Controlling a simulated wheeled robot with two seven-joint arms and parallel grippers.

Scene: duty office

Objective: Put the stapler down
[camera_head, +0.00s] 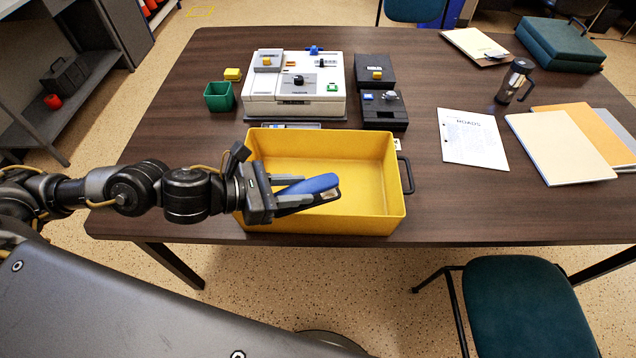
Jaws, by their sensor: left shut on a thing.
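The stapler (312,186) is blue with a dark and silvery underside. My left gripper (292,190) is shut on it and reaches in from the left. It holds the stapler over the left front part of a yellow bin (405,165) on the dark wooden table. From this view I cannot tell whether the stapler touches the bin. The rest of the bin looks empty. My right gripper is not in the picture.
Behind the bin stand a white device (335,104) and two dark boxes (374,70). A green cup (219,97) is at left. Papers (473,138), folders (560,148) and a dark mug (515,81) lie or stand at right. A green chair (525,305) is in front.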

